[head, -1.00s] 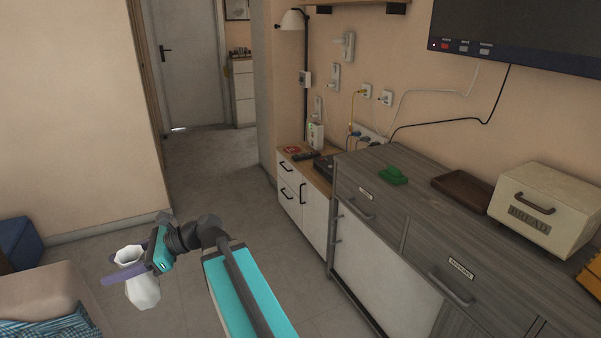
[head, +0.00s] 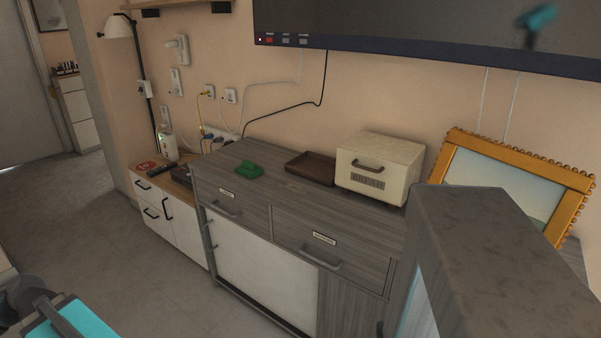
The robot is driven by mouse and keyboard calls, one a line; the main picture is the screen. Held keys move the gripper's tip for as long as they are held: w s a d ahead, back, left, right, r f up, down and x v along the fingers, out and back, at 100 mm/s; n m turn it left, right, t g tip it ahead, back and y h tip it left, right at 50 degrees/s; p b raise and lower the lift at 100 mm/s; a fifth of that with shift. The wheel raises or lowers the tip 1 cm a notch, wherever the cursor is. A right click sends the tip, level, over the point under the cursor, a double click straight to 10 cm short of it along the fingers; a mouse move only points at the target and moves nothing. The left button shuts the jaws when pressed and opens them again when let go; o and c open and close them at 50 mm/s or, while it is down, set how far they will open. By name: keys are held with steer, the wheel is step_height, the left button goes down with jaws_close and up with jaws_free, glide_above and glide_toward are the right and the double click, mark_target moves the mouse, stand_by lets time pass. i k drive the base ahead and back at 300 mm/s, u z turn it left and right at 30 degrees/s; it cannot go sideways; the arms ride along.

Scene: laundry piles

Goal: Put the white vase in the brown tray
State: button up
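The brown tray (head: 310,170) lies on the grey wooden dresser top, between a green object and the cream bread box. It is shallow and looks empty. The white vase is out of view now; a second ago it was between my gripper's purple fingers. My gripper is also out of view, and only a teal and dark part of my arm shows at the lower left corner.
The grey dresser (head: 262,198) carries a green object (head: 249,170), the bread box (head: 378,168) and an orange-framed picture (head: 508,182). A tall grey panel (head: 490,265) stands close at the lower right. Floor (head: 100,240) is clear at left.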

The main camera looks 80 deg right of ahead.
mark_target(313, 167)
steer(key=u, duration=0.1)
steer(key=k, duration=2)
steer(key=z, duration=0.5)
steer(key=i, duration=1.4)
steer(key=z, duration=0.05)
